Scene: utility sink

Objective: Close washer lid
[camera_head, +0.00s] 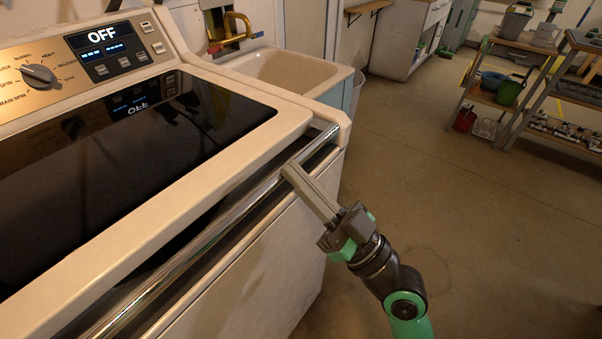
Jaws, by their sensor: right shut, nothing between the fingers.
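The washer (255,275) fills the left side of the head view. Its lid (160,140) has a dark glossy panel in a cream frame and lies nearly flat. A dark gap shows between the lid's front edge and the chrome strip (225,218) along the washer's front, so the lid looks slightly raised. My right gripper (291,171) is shut and empty, its fingertips at the front right edge of the washer, over the chrome strip. I cannot tell whether they touch it. My left gripper is not in view.
The control panel (95,52) reads OFF behind the lid. A utility sink (285,72) with a brass faucet (230,30) stands beyond the washer. Shelves (530,85) with pots and a basket are at the upper right. The floor (470,210) to the right is clear.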

